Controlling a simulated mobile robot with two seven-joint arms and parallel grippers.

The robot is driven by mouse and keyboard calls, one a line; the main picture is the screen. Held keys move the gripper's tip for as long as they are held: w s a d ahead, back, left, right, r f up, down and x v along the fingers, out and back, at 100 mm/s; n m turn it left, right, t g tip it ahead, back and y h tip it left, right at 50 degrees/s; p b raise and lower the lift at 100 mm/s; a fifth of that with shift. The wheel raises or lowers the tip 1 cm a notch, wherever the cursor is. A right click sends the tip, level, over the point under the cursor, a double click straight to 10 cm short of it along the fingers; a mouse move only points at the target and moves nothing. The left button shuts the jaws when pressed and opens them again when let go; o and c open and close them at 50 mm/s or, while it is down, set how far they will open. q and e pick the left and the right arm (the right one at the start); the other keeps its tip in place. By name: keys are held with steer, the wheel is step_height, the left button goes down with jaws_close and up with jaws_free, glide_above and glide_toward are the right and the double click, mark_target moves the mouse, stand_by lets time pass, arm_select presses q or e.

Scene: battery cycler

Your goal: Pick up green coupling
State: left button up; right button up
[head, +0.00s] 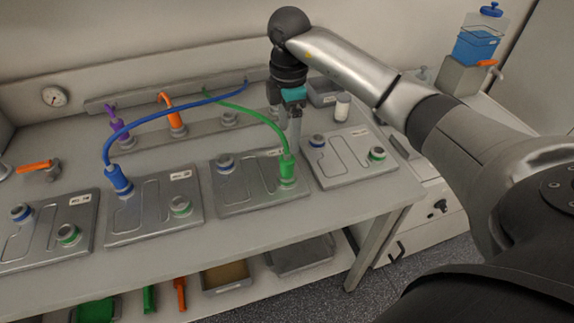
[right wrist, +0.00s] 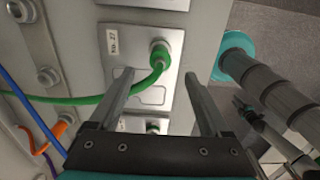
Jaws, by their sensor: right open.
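The green coupling (head: 287,168) stands upright on a port of the third grey plate (head: 235,188), with a green hose arching from its top back to the wall rail. It also shows in the right wrist view (right wrist: 159,50), beyond the fingertips. My right gripper (head: 295,140) points down above and slightly behind the coupling, apart from it. In the right wrist view its two fingers (right wrist: 158,77) are spread wide with nothing held; the green hose runs between and under them. My left gripper is not in view.
A blue coupling (head: 118,180) with a blue hose stands on the second plate. Purple (head: 116,128) and orange (head: 172,112) hoses rise behind. A fourth plate (head: 345,158) with blue- and green-ringed ports lies right. A white bottle (head: 342,106) stands behind it. Bins sit on the shelf below.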

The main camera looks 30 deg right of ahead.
mark_target(287, 153)
steer(key=f, duration=0.9)
steer(key=shift+a+f, duration=0.2)
steer(key=shift+a, duration=0.05)
steer(key=shift+r, duration=0.1)
jaws_close()
